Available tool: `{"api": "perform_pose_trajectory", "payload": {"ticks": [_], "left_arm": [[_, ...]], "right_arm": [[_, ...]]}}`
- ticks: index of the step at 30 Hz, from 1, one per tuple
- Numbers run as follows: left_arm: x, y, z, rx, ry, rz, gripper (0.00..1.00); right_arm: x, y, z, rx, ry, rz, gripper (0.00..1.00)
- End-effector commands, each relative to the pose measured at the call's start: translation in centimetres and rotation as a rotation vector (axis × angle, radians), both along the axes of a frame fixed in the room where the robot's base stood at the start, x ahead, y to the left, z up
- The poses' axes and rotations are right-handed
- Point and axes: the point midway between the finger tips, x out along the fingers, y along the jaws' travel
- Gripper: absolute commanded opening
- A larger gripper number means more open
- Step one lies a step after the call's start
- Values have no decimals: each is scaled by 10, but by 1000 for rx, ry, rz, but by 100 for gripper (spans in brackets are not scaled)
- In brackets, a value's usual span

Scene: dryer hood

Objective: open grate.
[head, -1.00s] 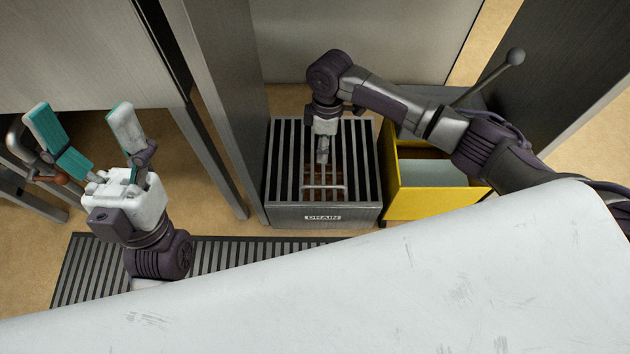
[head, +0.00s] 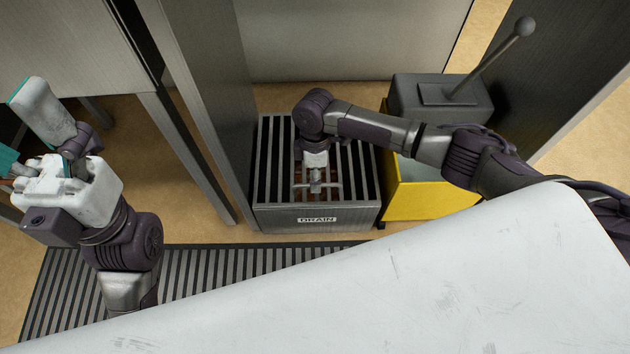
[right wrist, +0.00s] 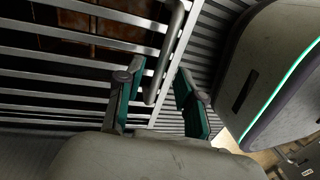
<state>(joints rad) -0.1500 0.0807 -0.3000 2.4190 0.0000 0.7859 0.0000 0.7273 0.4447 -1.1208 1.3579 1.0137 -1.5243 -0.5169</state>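The grate (head: 272,165) is a set of dark-gapped metal bars on top of a grey box labelled DRAIN (head: 316,219). It looks closed and flat. Its bar handle (right wrist: 172,50) shows in the right wrist view. My right gripper (head: 316,184) points down over the front middle of the grate, at the handle. In the right wrist view its teal-padded fingers (right wrist: 160,72) are apart, with the handle between them or just past their tips; I cannot tell whether they touch it. My left gripper (head: 25,125) is open and empty at the far left, partly cut off.
A yellow bin (head: 425,196) stands right of the drain box, with a grey box and ball-ended lever (head: 490,62) behind it. A metal post (head: 205,110) stands close on the left. A striped floor mat (head: 200,285) lies in front. A large pale surface fills the lower right.

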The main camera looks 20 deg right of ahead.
Motion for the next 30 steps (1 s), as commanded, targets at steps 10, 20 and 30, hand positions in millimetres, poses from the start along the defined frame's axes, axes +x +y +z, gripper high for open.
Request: {"api": "perform_pose_trajectory", "payload": {"ticks": [10, 20, 30], "left_arm": [[0, 0, 2, 1, -10, 0, 76], [0, 0, 2, 0, -10, 0, 76], [0, 0, 3, 0, -9, -1, 76]], "right_arm": [[-1, 0, -5, 0, 0, 0, 37], [-1, 1, -5, 0, 0, 0, 0], [-1, 1, -4, 1, 1, 0, 0]]}}
